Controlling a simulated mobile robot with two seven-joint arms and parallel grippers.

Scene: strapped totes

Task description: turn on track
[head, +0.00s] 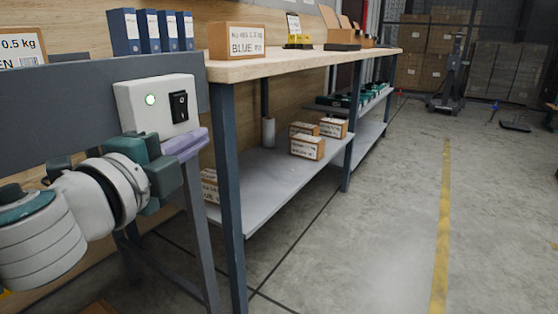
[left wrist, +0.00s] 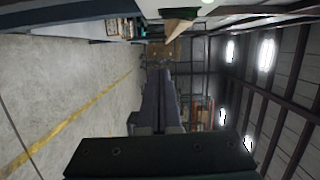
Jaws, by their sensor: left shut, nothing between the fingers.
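A white switch box (head: 157,104) is fixed to the grey side panel of the track (head: 55,98) at the left of the head view. My right gripper is not in view.
A wooden bench (head: 300,62) stands right of the box, bearing blue binders (head: 150,32) and a labelled carton (head: 237,41). Small cartons (head: 307,146) lie on its lower shelf. The floor (head: 370,230) to the right is clear, with a yellow line (head: 443,220).

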